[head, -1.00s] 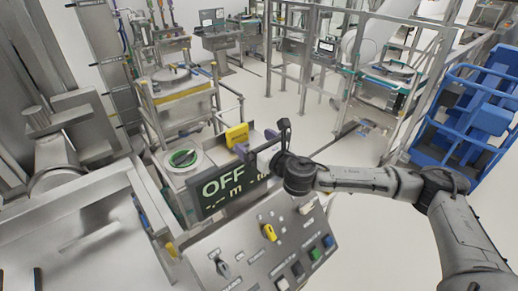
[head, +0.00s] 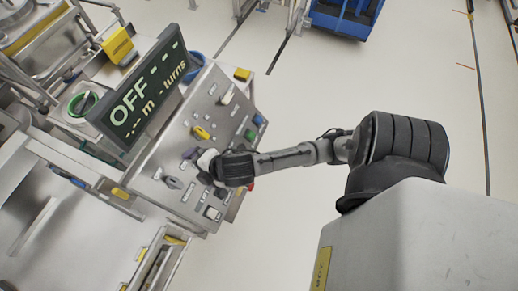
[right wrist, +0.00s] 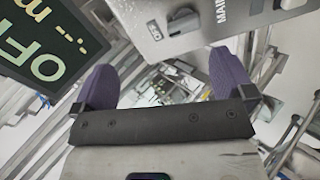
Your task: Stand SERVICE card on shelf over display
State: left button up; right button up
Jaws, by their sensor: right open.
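The yellow card (head: 119,45) is behind the upper left edge of the dark display (head: 145,85), which reads OFF in green. The card looks upright or slightly leaning; its lettering is too small to read and its lower edge is unclear. My right gripper (head: 205,165) is over the sloped control panel, apart from the card. In the right wrist view its two purple fingers (right wrist: 165,80) are spread with nothing between them. The display (right wrist: 40,45) shows at upper left there. My left gripper is not in view.
The grey control panel (head: 180,142) carries knobs and buttons, including a yellow knob (head: 201,132), close to my right gripper. A green ring (head: 83,103) lies left of the display. A blue frame (head: 345,20) stands at the back.

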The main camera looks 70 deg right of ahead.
jog(key=s+a+f+m+g, duration=0.1)
jog(key=s+f+m+g, duration=0.2)
jog(key=s+m, duration=0.3)
jog(key=s+a+f+m+g, duration=0.1)
jog(key=s+f+m+g, duration=0.2)
jog(key=s, duration=0.9)
jog(key=f+m, duration=0.1)
jog(key=m, duration=0.2)
jog(key=shift+a+f+y, duration=0.15)
jog(key=shift+f+y, duration=0.2)
jog(key=shift+y, duration=0.05)
notch_tip(320, 180, down, 70)
jog(key=b, duration=6.9)
jog(key=shift+r, duration=0.25)
